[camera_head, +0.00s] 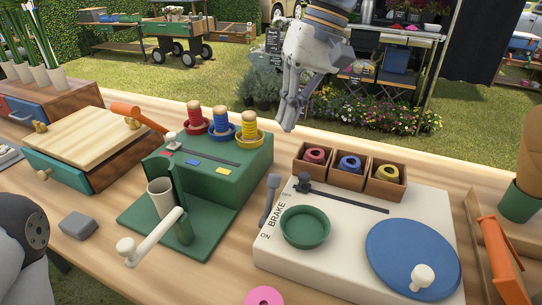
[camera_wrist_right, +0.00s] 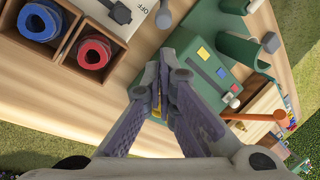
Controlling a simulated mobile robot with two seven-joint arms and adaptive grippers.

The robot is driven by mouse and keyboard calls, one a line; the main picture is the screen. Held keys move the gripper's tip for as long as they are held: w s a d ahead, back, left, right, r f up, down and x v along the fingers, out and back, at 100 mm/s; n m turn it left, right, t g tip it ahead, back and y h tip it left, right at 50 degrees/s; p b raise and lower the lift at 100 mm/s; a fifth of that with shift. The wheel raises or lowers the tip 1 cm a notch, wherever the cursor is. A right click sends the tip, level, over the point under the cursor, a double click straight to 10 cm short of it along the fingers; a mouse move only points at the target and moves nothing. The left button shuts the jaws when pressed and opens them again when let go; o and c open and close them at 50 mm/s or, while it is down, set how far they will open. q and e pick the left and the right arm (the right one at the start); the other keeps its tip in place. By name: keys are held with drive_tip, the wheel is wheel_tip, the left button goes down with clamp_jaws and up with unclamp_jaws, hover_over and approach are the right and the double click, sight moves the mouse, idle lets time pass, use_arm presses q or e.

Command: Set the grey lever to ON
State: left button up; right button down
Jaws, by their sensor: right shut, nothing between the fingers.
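The grey lever (camera_head: 269,198) is on the left side of the cream box (camera_head: 330,270), beside the BRAKE lettering. Its round knob points up toward the far end, away from the ON mark near the front. In the right wrist view the lever's knob (camera_wrist_right: 163,18) shows at the top, close to the OFF lettering. My right gripper (camera_head: 287,122) is shut and empty, in the air beyond the table's far side and above the lever. Its fingers (camera_wrist_right: 162,65) also show in the right wrist view, apart from the lever. My left gripper is not in view.
A green box (camera_head: 225,155) with a crank and thread spools stands left of the lever. Small wooden boxes (camera_head: 333,178) with coloured rolls stand behind the cream box, which carries a blue disc (camera_head: 410,250). A grey block (camera_head: 78,225) and pink ring (camera_head: 263,297) lie on the table.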

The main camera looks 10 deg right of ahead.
approach(270, 201)
drive_tip(key=w+a+f, duration=0.2)
drive_tip(key=w+f, duration=0.3)
drive_tip(key=f, duration=0.1)
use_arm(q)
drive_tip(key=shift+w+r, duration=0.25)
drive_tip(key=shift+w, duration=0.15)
use_arm(e)
drive_tip(key=shift+w+r, duration=0.2)
drive_tip(key=shift+d, duration=0.1)
